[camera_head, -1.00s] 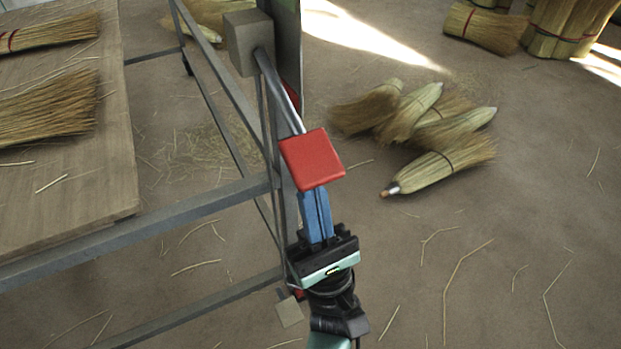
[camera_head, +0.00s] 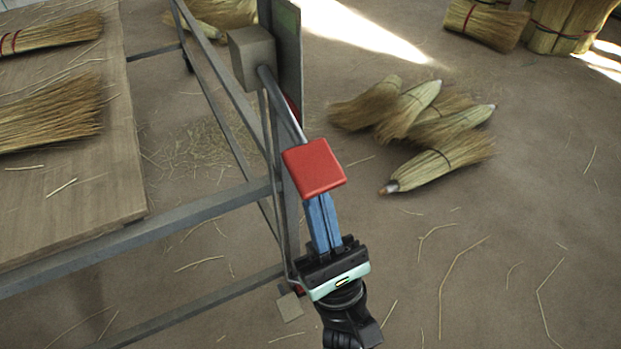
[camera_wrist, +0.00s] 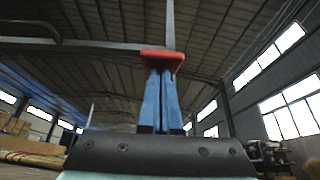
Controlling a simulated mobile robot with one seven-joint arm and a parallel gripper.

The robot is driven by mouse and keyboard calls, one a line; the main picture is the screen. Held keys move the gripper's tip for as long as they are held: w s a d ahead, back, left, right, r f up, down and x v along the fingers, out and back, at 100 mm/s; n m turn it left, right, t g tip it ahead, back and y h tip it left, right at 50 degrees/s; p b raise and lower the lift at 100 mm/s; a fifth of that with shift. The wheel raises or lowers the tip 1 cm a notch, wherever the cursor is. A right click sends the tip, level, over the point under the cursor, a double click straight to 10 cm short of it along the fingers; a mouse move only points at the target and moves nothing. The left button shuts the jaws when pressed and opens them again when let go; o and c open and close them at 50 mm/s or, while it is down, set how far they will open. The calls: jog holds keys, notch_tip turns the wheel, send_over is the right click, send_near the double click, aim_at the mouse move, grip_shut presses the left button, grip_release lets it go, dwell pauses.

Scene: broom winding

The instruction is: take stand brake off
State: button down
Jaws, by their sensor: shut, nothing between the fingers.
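The brake lever is a grey rod (camera_head: 284,108) that slopes down from a grey box (camera_head: 252,57) on the stand's upright. It ends in a square red pad (camera_head: 314,168). My gripper (camera_head: 318,198) has its blue fingers together, pointing up at the pad's near lower edge. In the wrist view the red pad (camera_wrist: 162,57) sits right over the closed fingertips (camera_wrist: 162,74), seemingly touching them. The pad hides the very tips in the head view. Nothing shows between the fingers.
The stand's grey frame rails (camera_head: 150,235) run close at the left of my gripper, under a wooden table top (camera_head: 75,205) with brooms on it. Several brooms (camera_head: 440,165) lie on the floor at the right. The floor at the lower right has only loose straws.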

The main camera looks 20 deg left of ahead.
aim_at(327, 189)
jog(key=r+g+h+p, duration=0.1)
jog(key=r+p, duration=0.1)
jog(key=p, duration=0.2)
jog(key=s+d+r+g+h+p, duration=0.1)
jog(key=r+p, duration=0.2)
jog(key=p, duration=0.1)
jog(key=r+g+h+p, duration=0.1)
jog(key=r+h+p, duration=0.1)
jog(key=r+p, duration=0.1)
jog(key=shift+s+d+r+p, duration=0.2)
jog(key=shift+d+p, duration=0.2)
jog(key=shift+p, duration=0.25)
notch_tip(327, 189, up, 2)
jog(key=g+h+p, duration=0.1)
jog(key=h+p, duration=0.1)
jog(key=p, duration=0.2)
jog(key=shift+a+r+g, duration=0.1)
jog(key=shift+r+g, duration=0.05)
jog(key=shift+g, duration=0.25)
jog(key=shift+w+a+r+p, duration=0.1)
jog(key=shift+w+r+p, duration=0.05)
jog(key=shift+r+p, duration=0.55)
